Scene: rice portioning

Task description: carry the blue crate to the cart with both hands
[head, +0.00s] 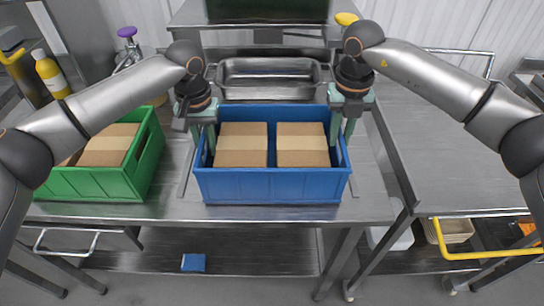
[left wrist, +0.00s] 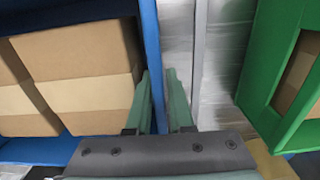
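The blue crate (head: 272,186) stands level on the steel table and holds two cardboard boxes (head: 240,145). My left gripper (head: 203,140) has its fingers on either side of the crate's left wall, close together with the wall between them; the left wrist view shows this wall (left wrist: 152,35) too. My right gripper (head: 342,135) is at the crate's right wall, one finger inside and one outside, also close together. The cart (head: 440,165) stands to the right, with a bare steel top, a yellow handle and casters.
A green crate (head: 95,184) with boxes stands left of the blue crate, across a narrow bare strip of table. A steel basin (head: 268,78) lies behind it. The cart's lower shelf holds small containers (head: 452,231).

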